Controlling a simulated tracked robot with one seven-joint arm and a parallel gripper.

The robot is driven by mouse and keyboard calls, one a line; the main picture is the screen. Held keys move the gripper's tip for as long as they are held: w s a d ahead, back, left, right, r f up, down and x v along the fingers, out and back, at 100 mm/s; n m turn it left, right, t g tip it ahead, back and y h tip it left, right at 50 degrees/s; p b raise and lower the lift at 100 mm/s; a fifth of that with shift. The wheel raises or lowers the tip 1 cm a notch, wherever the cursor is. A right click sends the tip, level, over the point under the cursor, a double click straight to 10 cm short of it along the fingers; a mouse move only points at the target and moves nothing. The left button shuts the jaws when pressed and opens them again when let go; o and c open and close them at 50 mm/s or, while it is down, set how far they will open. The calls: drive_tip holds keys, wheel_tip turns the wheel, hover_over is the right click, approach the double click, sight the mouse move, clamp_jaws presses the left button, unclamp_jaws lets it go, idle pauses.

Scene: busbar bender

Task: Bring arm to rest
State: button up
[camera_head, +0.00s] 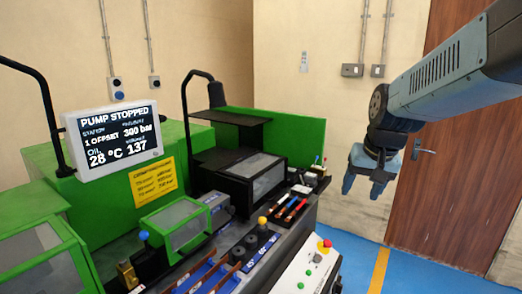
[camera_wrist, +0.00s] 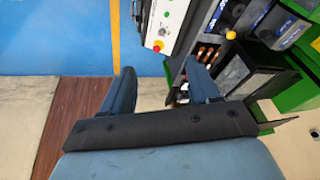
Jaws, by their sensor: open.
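My gripper (camera_head: 368,180) hangs at the end of my arm on the right of the head view, in the air to the right of the green machine. It points downward, clear of the bench. In the wrist view, my gripper (camera_wrist: 160,90) shows two blue fingers spread wide apart with nothing between them. The gripper is open and empty. The fingers touch nothing in either view.
The green busbar machine (camera_head: 265,138) fills the left and middle. Its screen (camera_head: 113,140) reads "PUMP STOPPED". A control panel with a red button (camera_head: 326,243) stands at the front. A brown door (camera_head: 440,175) is behind my arm. Blue floor (camera_head: 365,250) is clear below.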

drive_tip(key=s+r+n+t, duration=0.1)
drive_tip(key=s+r+n, duration=0.1)
drive_tip(key=s, duration=0.9)
drive_tip(key=shift+s+d+r+t+h, duration=0.15)
drive_tip(key=shift+s+r+t+h, duration=0.2)
drive_tip(key=shift+r, duration=0.4)
drive_tip(key=shift+c, duration=0.2)
idle(0.5)
